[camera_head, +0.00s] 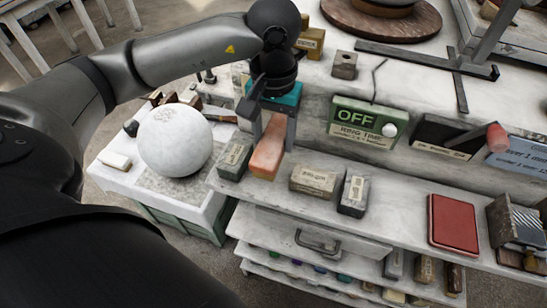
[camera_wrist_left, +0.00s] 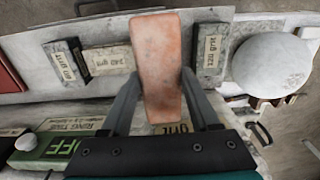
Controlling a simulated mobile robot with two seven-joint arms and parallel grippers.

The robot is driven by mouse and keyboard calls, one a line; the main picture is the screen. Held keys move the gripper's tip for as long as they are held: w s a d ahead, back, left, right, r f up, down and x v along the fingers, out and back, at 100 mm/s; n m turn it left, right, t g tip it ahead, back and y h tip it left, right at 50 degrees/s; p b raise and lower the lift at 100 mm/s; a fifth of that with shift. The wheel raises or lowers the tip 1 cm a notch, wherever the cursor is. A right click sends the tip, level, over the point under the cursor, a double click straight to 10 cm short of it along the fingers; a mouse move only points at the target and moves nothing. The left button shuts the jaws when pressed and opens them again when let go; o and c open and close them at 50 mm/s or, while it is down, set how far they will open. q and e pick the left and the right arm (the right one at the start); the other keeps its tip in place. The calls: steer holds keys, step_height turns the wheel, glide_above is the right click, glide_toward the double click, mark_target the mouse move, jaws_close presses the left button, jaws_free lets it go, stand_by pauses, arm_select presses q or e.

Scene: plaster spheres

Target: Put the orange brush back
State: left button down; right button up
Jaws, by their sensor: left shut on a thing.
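The orange brush (camera_head: 268,152) looks like a long, worn orange block; its bristles are not visible. My left gripper (camera_head: 275,122) is shut on it above the narrow stone shelf (camera_head: 400,205). It also shows between the two fingers in the left wrist view (camera_wrist_left: 158,65), sticking out past them. A dark labelled block (camera_head: 235,158) is beside it on the left, and a tan labelled block (camera_head: 313,181) is on its right. I cannot tell whether the brush touches the shelf. My right gripper is not in view.
A white plaster sphere (camera_head: 175,139) sits on a stone slab to the left. A green OFF sign (camera_head: 362,122) is behind the shelf. A dark block (camera_head: 353,193) and a red pad (camera_head: 453,223) lie further right, with bare shelf between them. Lower shelves hold several small blocks.

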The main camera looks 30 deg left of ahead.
mark_target(273, 138)
arm_select(q)
step_height(273, 138, down, 7)
steer(key=shift+f, duration=0.1)
stand_by(0.3)
steer(key=shift+b, duration=0.3)
steer(key=shift+c, duration=2.1)
jaws_free()
step_height(273, 138, up, 12)
steer(key=shift+r+p, duration=0.15)
steer(key=shift+p, duration=0.25)
